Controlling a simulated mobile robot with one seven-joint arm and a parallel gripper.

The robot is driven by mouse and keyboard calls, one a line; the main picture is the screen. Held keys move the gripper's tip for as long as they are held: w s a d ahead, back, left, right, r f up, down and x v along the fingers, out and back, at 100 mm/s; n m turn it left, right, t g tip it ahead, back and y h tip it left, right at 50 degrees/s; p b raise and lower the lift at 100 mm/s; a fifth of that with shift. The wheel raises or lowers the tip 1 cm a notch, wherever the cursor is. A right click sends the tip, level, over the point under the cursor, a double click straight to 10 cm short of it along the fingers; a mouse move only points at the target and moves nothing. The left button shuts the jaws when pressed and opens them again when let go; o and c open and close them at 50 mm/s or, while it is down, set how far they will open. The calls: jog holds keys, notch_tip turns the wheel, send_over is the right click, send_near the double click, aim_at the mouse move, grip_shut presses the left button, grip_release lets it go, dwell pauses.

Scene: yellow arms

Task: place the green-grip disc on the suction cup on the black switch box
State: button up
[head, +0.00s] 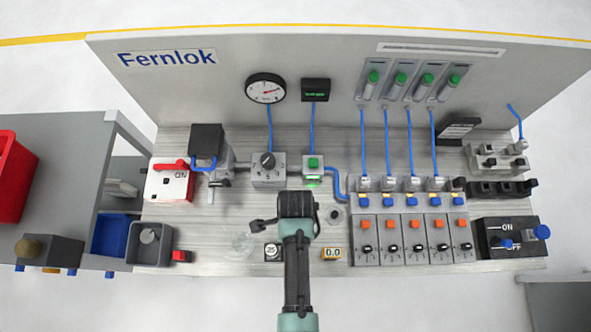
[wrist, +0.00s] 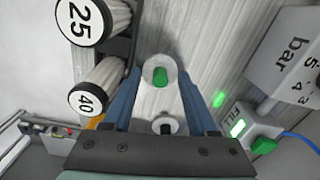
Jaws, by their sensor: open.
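The green-grip disc (wrist: 160,76) is pale and round with a green grip in its middle. In the wrist view it lies between the two blue fingers of my gripper (wrist: 161,84), near their tips. My gripper is open. In the head view my gripper (head: 297,206) is over the front middle of the bench and hides that disc. The black switch box (head: 508,239), marked ON and OFF, is at the bench's right front corner. It bears a blue round part (head: 541,232) at its right and another (head: 506,243) on its face; which is the suction cup is unclear.
A disc with a dark grip (head: 334,215) lies just right of my gripper. A valve bank (head: 408,240) stands between my gripper and the switch box.

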grip_shut()
jog(key=shift+r, duration=0.1)
dwell(0.3)
notch_tip(320, 180, up, 9)
jog(key=w+r+n+b, duration=0.1)
jog(key=w+n+b, duration=0.55)
jog(key=n, duration=0.95)
jog(key=s+n+p, duration=0.2)
jog(key=s+p, duration=0.5)
jog(key=f, duration=1)
jog(key=shift+w, duration=0.25)
